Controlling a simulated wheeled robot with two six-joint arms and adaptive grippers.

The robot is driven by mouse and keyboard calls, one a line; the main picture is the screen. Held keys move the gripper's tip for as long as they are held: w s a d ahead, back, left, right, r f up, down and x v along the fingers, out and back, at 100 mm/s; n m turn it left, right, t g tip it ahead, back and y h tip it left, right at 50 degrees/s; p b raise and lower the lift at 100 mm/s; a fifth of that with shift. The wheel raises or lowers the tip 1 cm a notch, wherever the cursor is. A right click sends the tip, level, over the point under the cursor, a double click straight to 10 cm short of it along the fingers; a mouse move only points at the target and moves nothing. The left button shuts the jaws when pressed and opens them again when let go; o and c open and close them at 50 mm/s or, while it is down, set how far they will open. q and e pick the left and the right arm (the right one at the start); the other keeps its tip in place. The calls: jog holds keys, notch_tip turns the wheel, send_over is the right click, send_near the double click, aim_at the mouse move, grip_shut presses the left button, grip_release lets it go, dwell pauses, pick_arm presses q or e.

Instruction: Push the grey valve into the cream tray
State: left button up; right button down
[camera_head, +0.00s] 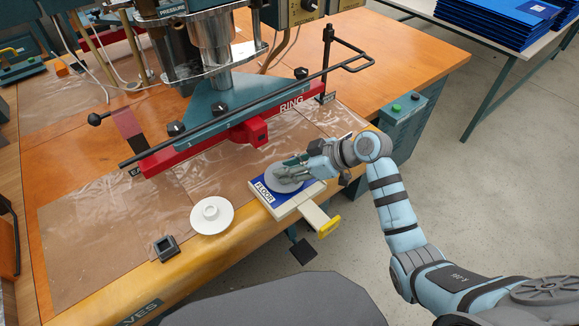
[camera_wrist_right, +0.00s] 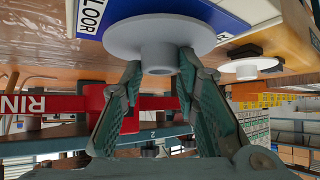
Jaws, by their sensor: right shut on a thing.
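The grey valve (camera_head: 283,181), a flat disc with a short round neck, is over the cream tray (camera_head: 286,211) with its blue FLOOR panel. In the right wrist view, which is upside down, the disc (camera_wrist_right: 205,38) overlaps the blue panel and the neck points toward my fingers. My right gripper (camera_head: 296,170) is shut on the valve's neck; its fingertips (camera_wrist_right: 160,68) lie on either side of it. I cannot tell whether the disc rests on the tray or hangs just above it. My left gripper is not in view.
A white valve (camera_head: 212,215) lies on the bench left of the tray, with a small dark square block (camera_head: 166,249) nearer the front. The red RING bar (camera_head: 210,142) and the press stand behind. A yellow-ended handle (camera_head: 328,227) sticks out past the bench edge.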

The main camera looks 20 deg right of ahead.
jog(key=shift+f+b, duration=0.4)
jog(key=shift+f, duration=0.3)
jog(key=c, duration=1.2)
grip_release()
jog(key=shift+o, duration=0.2)
jog(key=shift+r, duration=0.1)
jog(key=v, duration=1.2)
